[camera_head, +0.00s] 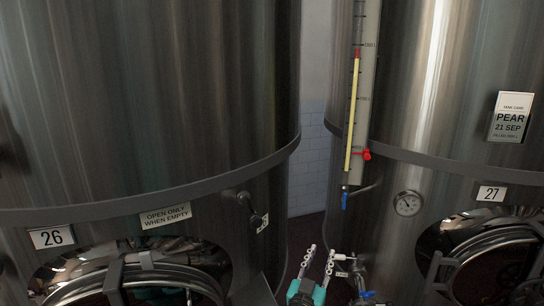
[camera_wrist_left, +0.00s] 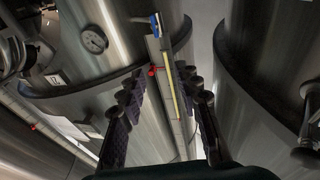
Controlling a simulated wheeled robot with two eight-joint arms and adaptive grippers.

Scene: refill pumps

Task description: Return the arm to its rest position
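My left gripper (camera_head: 320,258) shows at the bottom middle of the head view, teal at its base with two pale fingers pointing up. The fingers stand apart with nothing visible between them. In the left wrist view the gripper (camera_wrist_left: 165,95) has its dark, ridged fingers spread on both sides of the sight tube (camera_wrist_left: 171,92), which appears beyond them. I cannot tell how far away the tube is. My right gripper is in neither view.
Tank 26 (camera_head: 150,110) fills the left and tank 27 (camera_head: 430,70) the right, with a narrow gap between them. Tank 27 carries a sight tube (camera_head: 353,110) with red and blue valve handles, and a dial gauge (camera_head: 408,203). A valve (camera_head: 252,208) juts from tank 26.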

